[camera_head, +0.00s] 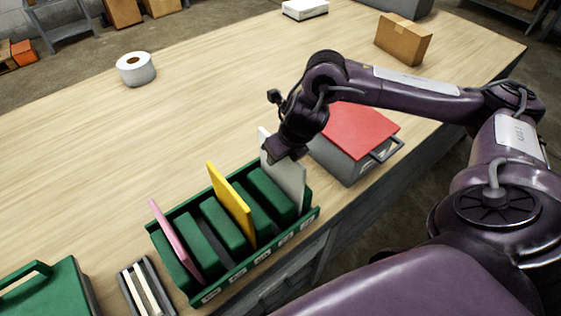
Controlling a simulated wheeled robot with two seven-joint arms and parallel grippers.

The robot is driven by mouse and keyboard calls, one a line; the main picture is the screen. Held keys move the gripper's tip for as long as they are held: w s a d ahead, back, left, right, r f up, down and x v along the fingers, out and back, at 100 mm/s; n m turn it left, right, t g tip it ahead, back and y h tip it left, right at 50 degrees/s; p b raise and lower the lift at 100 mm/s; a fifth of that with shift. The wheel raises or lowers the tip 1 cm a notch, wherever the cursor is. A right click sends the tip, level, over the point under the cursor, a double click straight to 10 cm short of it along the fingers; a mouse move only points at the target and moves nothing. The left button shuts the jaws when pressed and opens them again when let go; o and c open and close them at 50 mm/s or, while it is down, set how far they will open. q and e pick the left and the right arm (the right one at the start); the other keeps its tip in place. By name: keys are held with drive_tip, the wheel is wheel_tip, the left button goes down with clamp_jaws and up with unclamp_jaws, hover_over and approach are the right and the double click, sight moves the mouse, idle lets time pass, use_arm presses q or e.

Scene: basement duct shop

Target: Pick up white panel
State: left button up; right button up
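The white panel (287,184) stands on edge at the right end of a green slotted rack (262,256) on the wooden workbench. My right gripper (279,152) is at the panel's upper edge and covers part of it. A white corner shows just left of the gripper. The fingertips are too dark and overlapped to tell whether they are shut on the panel or open around it. The panel's lower end is hidden in the rack. My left gripper is not in view.
A yellow panel (231,204) and a pink panel (175,240) stand in the same rack. A grey box with a red lid (358,129) sits close right of the gripper. A tape roll (136,69) and cardboard box (403,39) stand farther back. The bench's middle is clear.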

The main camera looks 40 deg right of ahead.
drive_tip(key=shift+s, duration=0.1)
drive_tip(key=shift+f, duration=0.25)
idle(0.4)
drive_tip(key=shift+c, duration=0.3)
clamp_jaws()
